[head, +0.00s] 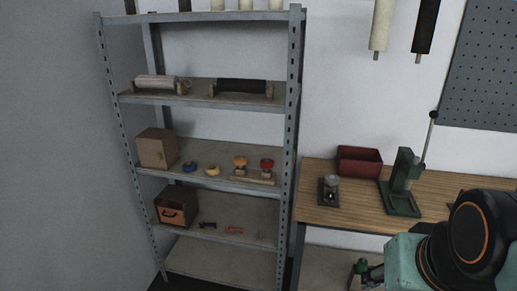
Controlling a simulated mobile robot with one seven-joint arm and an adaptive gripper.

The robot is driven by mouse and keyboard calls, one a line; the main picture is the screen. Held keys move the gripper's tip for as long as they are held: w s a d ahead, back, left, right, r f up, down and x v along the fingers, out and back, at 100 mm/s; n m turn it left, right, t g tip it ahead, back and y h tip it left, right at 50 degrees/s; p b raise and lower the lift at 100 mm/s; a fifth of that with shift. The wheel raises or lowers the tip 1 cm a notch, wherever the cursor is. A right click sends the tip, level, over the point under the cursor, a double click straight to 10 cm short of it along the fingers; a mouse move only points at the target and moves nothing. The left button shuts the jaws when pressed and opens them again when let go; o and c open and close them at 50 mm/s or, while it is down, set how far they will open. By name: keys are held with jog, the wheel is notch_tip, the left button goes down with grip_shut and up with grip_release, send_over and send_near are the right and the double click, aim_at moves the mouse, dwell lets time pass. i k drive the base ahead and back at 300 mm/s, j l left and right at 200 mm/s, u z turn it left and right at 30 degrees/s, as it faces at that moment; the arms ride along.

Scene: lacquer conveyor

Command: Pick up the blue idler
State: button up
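A small blue ring-shaped piece (190,166), which looks like the blue idler, lies on the middle board of the metal shelf rack (225,184). It sits just right of a brown cardboard box (157,148) and left of a yellow ring-shaped piece (212,170). My arm enters at the lower right, far from the blue piece and in front of the workbench. I cannot make out my gripper's fingers in this view. Nothing covers the blue piece.
An orange-topped piece (240,164) and a red-topped piece (266,166) stand farther right on the same board. An open orange-fronted box (176,206) is below. The wooden workbench (348,216) holds a red bin (359,161) and a green lever press (402,187).

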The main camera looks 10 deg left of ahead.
aim_at(193, 167)
jog(key=u, duration=1.25)
jog(key=z, duration=1.7)
jog(key=u, duration=1.7)
